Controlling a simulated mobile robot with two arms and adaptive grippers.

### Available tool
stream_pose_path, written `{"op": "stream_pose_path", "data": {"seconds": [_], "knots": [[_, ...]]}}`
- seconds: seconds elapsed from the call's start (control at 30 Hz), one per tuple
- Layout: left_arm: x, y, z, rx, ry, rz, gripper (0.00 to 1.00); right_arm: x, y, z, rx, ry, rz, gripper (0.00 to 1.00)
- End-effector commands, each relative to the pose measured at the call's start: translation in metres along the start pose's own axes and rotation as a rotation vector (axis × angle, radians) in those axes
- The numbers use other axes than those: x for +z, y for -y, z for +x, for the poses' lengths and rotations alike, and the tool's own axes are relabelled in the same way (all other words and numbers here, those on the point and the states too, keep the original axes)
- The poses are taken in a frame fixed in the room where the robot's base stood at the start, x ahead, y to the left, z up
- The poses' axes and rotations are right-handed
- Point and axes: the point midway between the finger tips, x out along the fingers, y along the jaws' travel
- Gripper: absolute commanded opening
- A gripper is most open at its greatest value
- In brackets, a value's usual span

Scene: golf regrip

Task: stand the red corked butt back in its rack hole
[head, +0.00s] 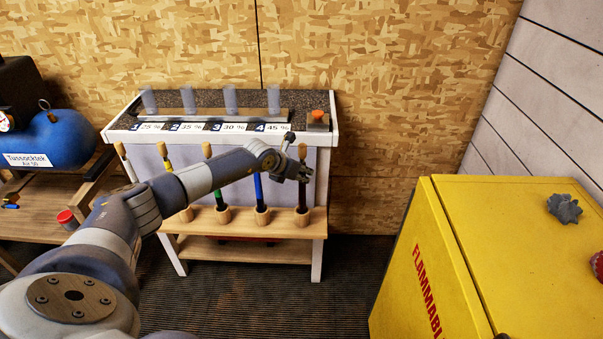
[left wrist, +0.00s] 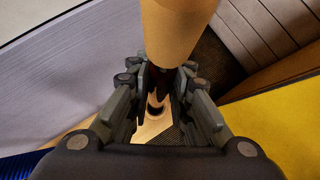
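A rack bench with a wooden shelf (head: 312,227) stands ahead, with several cork-topped butts in a row in round wooden holders. My left gripper (head: 303,174) is at the rightmost butt (head: 302,152), below its tan cork. In the left wrist view that cork (left wrist: 178,32) is close to the camera, and my left gripper (left wrist: 164,80) has its fingers close on both sides of the dark shaft. A light wooden holder shows below the fingers. I see no clearly red shaft; my arm hides part of the left end of the row. My right gripper is not in view.
A yellow flammables cabinet (head: 520,225) stands close on the right. A blue air tank (head: 48,140) and a red-lidded can (head: 66,218) are on a bench at left. The blue butt (head: 258,188) is next to the rightmost one. A dark reddish thing shows under the shelf.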

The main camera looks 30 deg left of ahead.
Motion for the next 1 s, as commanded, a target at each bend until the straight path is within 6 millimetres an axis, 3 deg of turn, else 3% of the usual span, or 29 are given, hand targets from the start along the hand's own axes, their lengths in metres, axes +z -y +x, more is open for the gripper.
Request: {"op": "stream_pose_path", "data": {"seconds": [0.53, 1.0], "knots": [[0.002, -0.001, -0.009, 0.001, -0.001, 0.001, 0.37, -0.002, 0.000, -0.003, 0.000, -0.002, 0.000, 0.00], [0.002, -0.001, -0.084, 0.001, 0.000, 0.003, 0.37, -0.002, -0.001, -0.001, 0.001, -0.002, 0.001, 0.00]]}}
